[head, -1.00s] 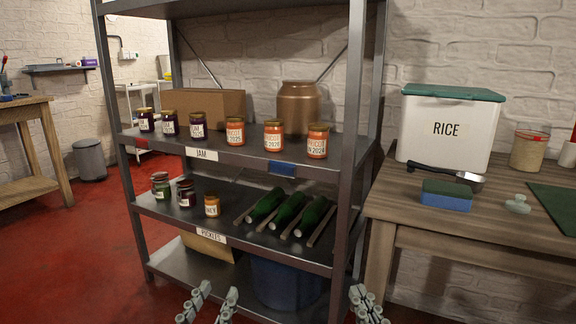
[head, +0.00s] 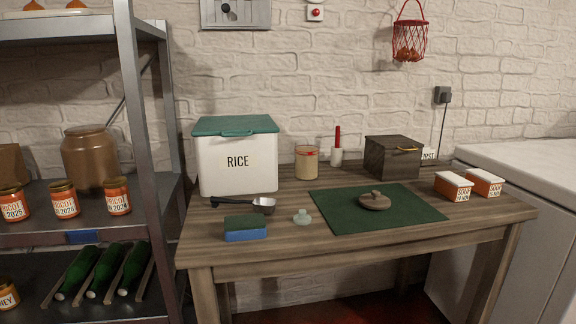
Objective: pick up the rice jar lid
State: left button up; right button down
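A white bin (head: 238,168) labelled RICE stands at the back left of the wooden table, with a green lid (head: 235,125) on top. A round brown lid with a knob (head: 375,202) lies on a dark green mat (head: 415,208). A small pale green knobbed piece (head: 302,218), perhaps a small lid or stopper, lies left of the mat. A jar with beige contents and a red band near its top (head: 306,163) stands right of the bin. Which lid belongs to a rice jar I cannot tell for certain. Neither gripper is in view.
On the wooden table (head: 290,252) are a black-handled scoop (head: 262,204), a blue and green sponge (head: 245,229), a dark box (head: 392,158) and two orange-and-white cartons (head: 453,186). A metal shelf (head: 150,130) stands left; a white chest (head: 515,220) stands right.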

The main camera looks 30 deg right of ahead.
aim_at(373, 200)
jog(key=z, duration=1.15)
